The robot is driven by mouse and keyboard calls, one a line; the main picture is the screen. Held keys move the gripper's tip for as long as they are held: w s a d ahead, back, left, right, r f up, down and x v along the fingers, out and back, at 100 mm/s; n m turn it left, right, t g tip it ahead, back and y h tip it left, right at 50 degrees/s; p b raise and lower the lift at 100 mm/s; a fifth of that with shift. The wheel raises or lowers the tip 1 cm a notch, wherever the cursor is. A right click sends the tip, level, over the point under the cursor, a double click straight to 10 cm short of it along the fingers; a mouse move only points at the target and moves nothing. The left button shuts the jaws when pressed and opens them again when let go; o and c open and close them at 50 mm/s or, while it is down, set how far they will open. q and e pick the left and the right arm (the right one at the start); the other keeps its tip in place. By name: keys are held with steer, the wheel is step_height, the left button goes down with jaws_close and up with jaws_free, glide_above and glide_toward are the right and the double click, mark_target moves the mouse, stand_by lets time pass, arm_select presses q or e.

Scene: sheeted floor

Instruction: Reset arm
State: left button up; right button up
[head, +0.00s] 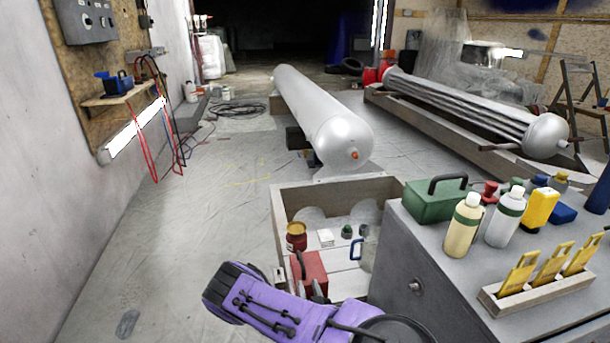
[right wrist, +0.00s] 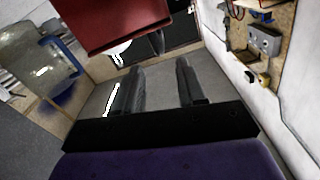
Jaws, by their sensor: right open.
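My right gripper (head: 297,284) is at the bottom centre of the head view, at the end of my purple arm. In the right wrist view its two dark fingers (right wrist: 158,88) stand apart with nothing between them. A red box (head: 312,268) is close by in the wooden crate, and it fills part of the top of the right wrist view (right wrist: 115,22). I cannot tell from these views whether the fingers touch it. My left gripper is in neither view.
The open crate (head: 278,205) also holds a jug with a blue handle (head: 369,250) and a red jar (head: 296,236). A grey cabinet (head: 430,300) at right bears bottles and a green toolbox (head: 436,202). A tank (head: 322,115) lies behind.

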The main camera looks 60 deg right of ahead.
steer(key=shift+s+a, duration=0.15)
steer(key=shift+a, duration=0.1)
stand_by(0.4)
